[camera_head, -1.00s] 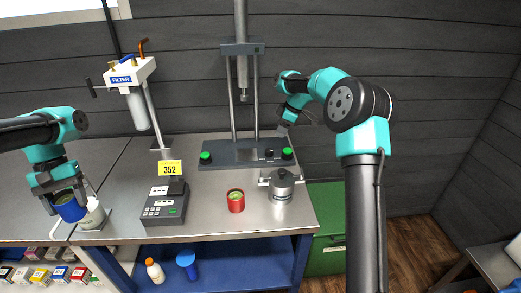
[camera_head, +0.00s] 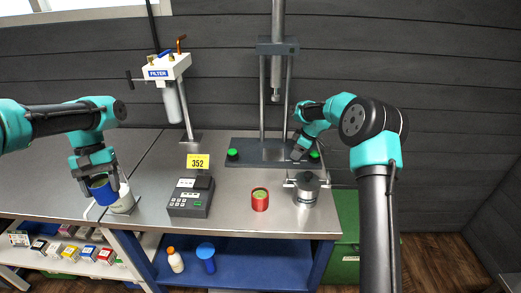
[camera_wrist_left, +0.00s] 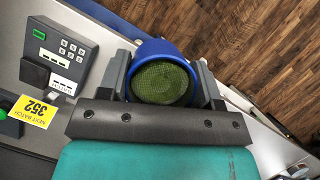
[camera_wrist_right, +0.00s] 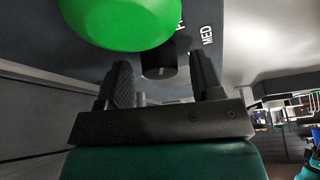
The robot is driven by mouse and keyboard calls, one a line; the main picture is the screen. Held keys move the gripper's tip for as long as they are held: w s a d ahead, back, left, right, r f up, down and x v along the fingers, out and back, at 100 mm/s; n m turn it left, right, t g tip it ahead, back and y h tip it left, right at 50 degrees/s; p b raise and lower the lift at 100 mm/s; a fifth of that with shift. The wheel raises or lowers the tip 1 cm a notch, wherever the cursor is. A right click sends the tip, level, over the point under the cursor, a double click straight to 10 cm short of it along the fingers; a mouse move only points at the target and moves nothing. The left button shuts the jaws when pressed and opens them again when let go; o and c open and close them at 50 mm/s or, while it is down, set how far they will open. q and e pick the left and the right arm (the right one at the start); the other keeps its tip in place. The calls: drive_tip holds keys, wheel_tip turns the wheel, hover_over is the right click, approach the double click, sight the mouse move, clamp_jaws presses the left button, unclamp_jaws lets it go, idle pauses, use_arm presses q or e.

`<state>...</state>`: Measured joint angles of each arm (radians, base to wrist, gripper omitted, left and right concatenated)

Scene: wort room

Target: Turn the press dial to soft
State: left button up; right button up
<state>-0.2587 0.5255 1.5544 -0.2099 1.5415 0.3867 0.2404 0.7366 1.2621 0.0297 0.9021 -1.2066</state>
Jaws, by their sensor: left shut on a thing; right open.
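The press base (camera_head: 262,149) is a dark grey block with green buttons near both ends. Its dial (camera_wrist_right: 158,67) is a black knob in the right wrist view, between the lettering "MED" and a partly hidden label; its setting cannot be read. My right gripper (camera_head: 298,154) is at the base's right part, beside the right green button (camera_head: 314,156). In the right wrist view its open fingers (camera_wrist_right: 163,78) stand on either side of the dial, apparently not gripping it. My left gripper (camera_head: 103,186) is shut on a blue cup (camera_wrist_left: 160,50) with green contents, at the table's left.
A lidded metal pot (camera_head: 307,190) and a red can (camera_head: 260,200) stand in front of the press. A keypad device (camera_head: 190,197) with a yellow 352 tag (camera_head: 198,161) and a filter stand (camera_head: 167,68) are left of it. A white container (camera_head: 124,201) stands beside the blue cup.

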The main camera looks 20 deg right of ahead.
drive_tip(key=c, duration=0.9)
